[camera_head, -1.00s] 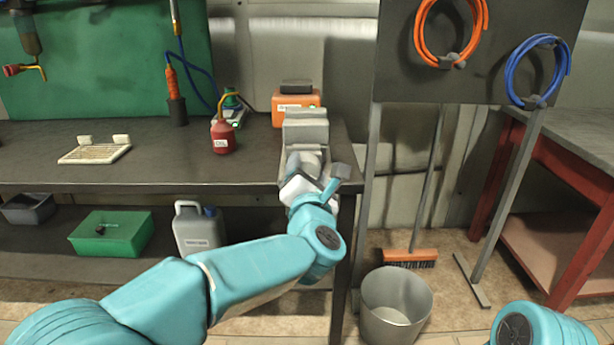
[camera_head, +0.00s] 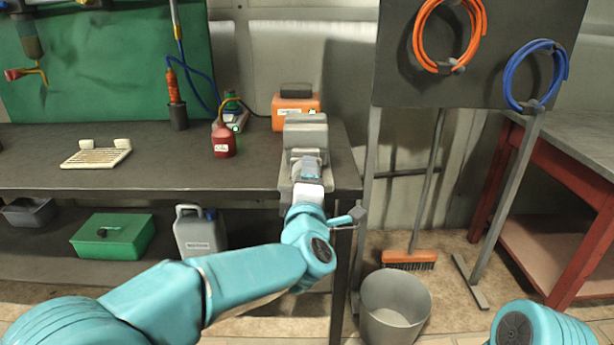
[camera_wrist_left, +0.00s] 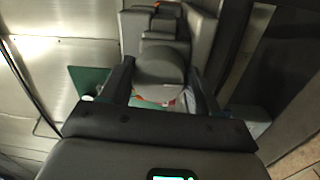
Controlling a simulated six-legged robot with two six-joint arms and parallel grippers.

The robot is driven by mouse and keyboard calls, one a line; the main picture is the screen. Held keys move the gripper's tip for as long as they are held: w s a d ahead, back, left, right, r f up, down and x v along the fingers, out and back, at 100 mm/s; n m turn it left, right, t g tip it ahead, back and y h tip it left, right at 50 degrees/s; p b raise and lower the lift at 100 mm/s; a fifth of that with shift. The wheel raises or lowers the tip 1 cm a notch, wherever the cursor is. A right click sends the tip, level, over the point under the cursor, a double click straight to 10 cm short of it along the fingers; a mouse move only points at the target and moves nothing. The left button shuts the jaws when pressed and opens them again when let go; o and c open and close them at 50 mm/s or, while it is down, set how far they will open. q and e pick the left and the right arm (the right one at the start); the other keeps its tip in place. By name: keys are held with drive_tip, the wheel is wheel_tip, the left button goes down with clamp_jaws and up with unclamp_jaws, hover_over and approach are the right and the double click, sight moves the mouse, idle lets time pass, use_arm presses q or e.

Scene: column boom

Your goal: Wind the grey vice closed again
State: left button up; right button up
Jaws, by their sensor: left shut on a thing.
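The grey vice (camera_head: 305,130) stands at the right end of the dark workbench, near its front edge. My left gripper (camera_head: 309,172) reaches it from the front, at the vice's near end. In the left wrist view, my left gripper (camera_wrist_left: 159,78) has one finger on each side of a rounded grey end piece of the vice (camera_wrist_left: 160,66) and is shut on it. The vice body shows beyond it. The jaw gap and the vice's handle cannot be made out. The right gripper is not in view; only a teal part of my right arm shows at lower right.
A red oil can (camera_head: 223,142) and an orange box (camera_head: 296,108) stand on the bench (camera_head: 160,176) near the vice. A metal bucket (camera_head: 395,305) and a broom (camera_head: 409,259) are on the floor to the right. A panel with hoses (camera_head: 400,75) stands right of the bench.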

use_arm(q)
drive_tip(key=m+p, duration=0.5)
drive_tip(key=m, duration=0.4)
drive_tip(key=m+g+p, duration=0.1)
drive_tip(key=m+p, duration=0.5)
drive_tip(key=m, duration=0.4)
drive_tip(key=shift+a+m+h, duration=0.2)
drive_tip(key=shift+m+h, duration=0.1)
drive_tip(key=m+p, duration=0.3)
drive_tip(key=m, duration=0.1)
drive_tip(key=shift+r+p, duration=0.1)
drive_tip(key=shift+p, duration=0.2)
drive_tip(key=shift+r+m+y+p, duration=0.1)
drive_tip(key=shift+m+y+p, duration=0.25)
drive_tip(key=shift+m+p, duration=2.15)
drive_tip(key=shift+m+y+p, duration=0.35)
drive_tip(key=shift+m+p, duration=0.75)
drive_tip(key=shift+m, duration=2.8)
